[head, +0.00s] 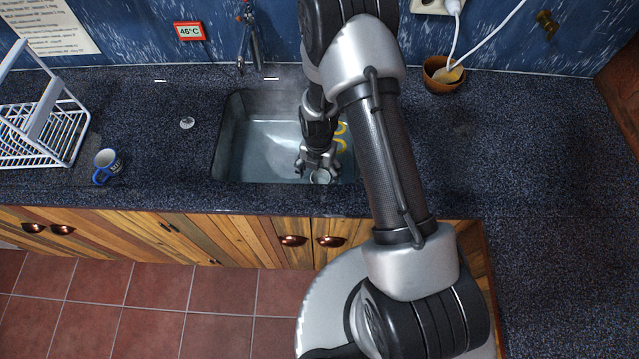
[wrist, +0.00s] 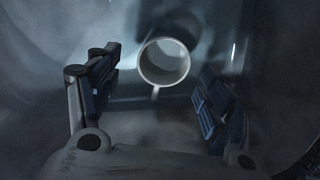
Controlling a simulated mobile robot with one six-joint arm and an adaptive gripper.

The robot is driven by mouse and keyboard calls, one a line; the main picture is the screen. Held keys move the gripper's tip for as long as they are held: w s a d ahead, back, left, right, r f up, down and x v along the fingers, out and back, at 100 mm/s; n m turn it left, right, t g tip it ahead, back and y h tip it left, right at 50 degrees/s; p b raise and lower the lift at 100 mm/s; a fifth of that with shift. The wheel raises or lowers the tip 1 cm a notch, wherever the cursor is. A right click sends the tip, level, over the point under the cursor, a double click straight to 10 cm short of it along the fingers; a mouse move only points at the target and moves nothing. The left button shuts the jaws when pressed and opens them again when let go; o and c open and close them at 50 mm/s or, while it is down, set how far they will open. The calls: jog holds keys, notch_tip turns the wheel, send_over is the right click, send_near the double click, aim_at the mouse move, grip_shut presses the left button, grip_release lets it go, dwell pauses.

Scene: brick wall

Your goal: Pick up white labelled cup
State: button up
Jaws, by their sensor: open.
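A white cup (wrist: 164,62) stands in the sink, its round open rim facing the wrist camera and its handle pointing down in the picture. No label shows on it. In the head view only a small part of this cup (head: 320,177) shows, near the sink's front edge. My gripper (head: 317,164) reaches down into the sink right by it. In the wrist view my gripper (wrist: 155,90) is open, with one finger at each side and the cup a little beyond, between the finger lines. Nothing is held.
The sink (head: 232,137) has walls close around my gripper. Yellow curved shapes (head: 341,138) lie at its right side, partly behind my arm. A white-and-blue mug (head: 107,163) and a white dish rack (head: 68,138) stand left. A brown bowl (head: 437,84) stands right. The right counter is clear.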

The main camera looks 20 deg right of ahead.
aim_at(319, 181)
notch_tip(319, 181, down, 5)
jog(key=shift+d+b, duration=0.1)
jog(key=shift+b, duration=0.8)
jog(key=shift+s+r, duration=0.1)
jog(key=shift+c, duration=0.2)
jog(key=c, duration=1.2)
